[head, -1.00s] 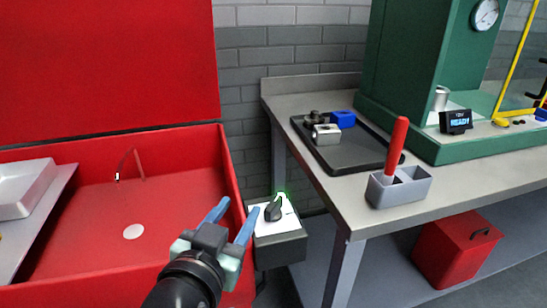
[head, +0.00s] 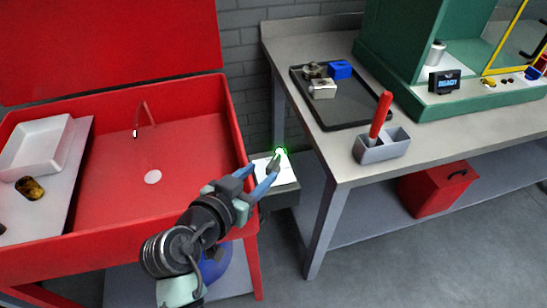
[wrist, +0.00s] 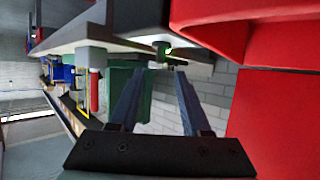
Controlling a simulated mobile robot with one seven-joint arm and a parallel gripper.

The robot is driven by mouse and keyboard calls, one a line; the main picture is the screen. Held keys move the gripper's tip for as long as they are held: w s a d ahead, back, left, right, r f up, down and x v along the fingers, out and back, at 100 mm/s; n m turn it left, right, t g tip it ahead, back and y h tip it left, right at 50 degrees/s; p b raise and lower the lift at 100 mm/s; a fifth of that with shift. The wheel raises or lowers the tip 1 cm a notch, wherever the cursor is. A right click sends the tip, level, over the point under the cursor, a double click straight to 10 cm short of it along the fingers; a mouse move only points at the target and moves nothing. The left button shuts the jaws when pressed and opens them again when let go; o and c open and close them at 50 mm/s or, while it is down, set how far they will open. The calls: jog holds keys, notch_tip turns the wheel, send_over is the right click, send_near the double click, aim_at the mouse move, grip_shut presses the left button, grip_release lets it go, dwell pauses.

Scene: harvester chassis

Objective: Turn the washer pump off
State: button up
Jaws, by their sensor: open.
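The red parts washer (head: 195,155) stands open at the left, with a thin curved spout (head: 142,118) over its basin. Beside its right wall is a small switch box with a white top (head: 288,178). A dark knob (head: 273,163) sits on that top, partly hidden by my fingers, and a green lamp (head: 281,152) glows behind it. My gripper (head: 264,171) is open, its blue fingers at or just short of the knob; I cannot tell whether they touch. In the wrist view the open fingers (wrist: 158,75) point towards a small dark part beside a green glow (wrist: 168,50).
A grey workbench (head: 330,150) stands close to the right of the switch box, with a black tray (head: 345,105) and a grey holder (head: 383,150) with a red handle. A red box (head: 435,192) sits on its lower shelf. The washer's wall is close at the left.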

aim_at(272, 163)
jog(key=x, duration=0.7)
jog(key=shift+w+d, duration=0.1)
jog(key=shift+w, duration=0.15)
jog(key=shift+c, duration=0.3)
grip_shut()
